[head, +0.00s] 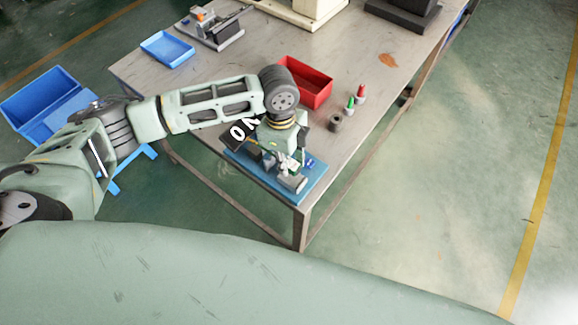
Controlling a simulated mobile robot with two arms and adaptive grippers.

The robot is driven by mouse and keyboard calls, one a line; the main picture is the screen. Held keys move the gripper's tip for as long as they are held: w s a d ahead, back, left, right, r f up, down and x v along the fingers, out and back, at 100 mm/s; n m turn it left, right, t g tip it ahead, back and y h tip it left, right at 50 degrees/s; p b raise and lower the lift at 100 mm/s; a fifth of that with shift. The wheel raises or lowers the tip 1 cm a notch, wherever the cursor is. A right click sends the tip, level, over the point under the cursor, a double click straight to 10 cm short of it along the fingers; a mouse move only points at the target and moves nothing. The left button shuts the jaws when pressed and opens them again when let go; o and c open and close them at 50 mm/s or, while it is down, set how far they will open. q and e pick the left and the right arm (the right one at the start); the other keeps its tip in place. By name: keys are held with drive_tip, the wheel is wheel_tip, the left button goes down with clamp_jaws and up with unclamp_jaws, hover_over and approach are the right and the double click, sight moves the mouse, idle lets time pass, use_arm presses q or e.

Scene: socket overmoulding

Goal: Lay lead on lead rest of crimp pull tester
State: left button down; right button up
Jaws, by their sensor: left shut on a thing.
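My left gripper (288,163) is low over a bench device on a blue base (267,182) at the table's near corner. I take this device for the crimp pull tester; it has grey blocks (291,182) on its front part. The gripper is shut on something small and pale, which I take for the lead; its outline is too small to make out. The arm and gripper hide much of the device, and I cannot tell whether the lead touches the lead rest. My right gripper is not in view.
A red bin (314,92) stands behind the gripper. Right of it are red and green-tipped bottles (360,95) and a dark grey cup (335,124). A blue tray (167,49) and a grey fixture (214,33) are farther back. A black plate with white letters (236,135) is beside the gripper.

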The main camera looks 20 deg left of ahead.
sight(289, 176)
use_arm(q)
drive_tip(key=shift+d+f, duration=0.2)
drive_tip(key=shift+d, duration=0.1)
wheel_tip(289, 176, down, 3)
drive_tip(key=shift+f+p, duration=0.1)
drive_tip(key=shift+p, duration=0.4)
drive_tip(key=shift+f, duration=0.45)
drive_tip(key=shift+f, duration=0.1)
drive_tip(key=shift+f, duration=0.1)
drive_tip(key=c, duration=1.5)
unclamp_jaws()
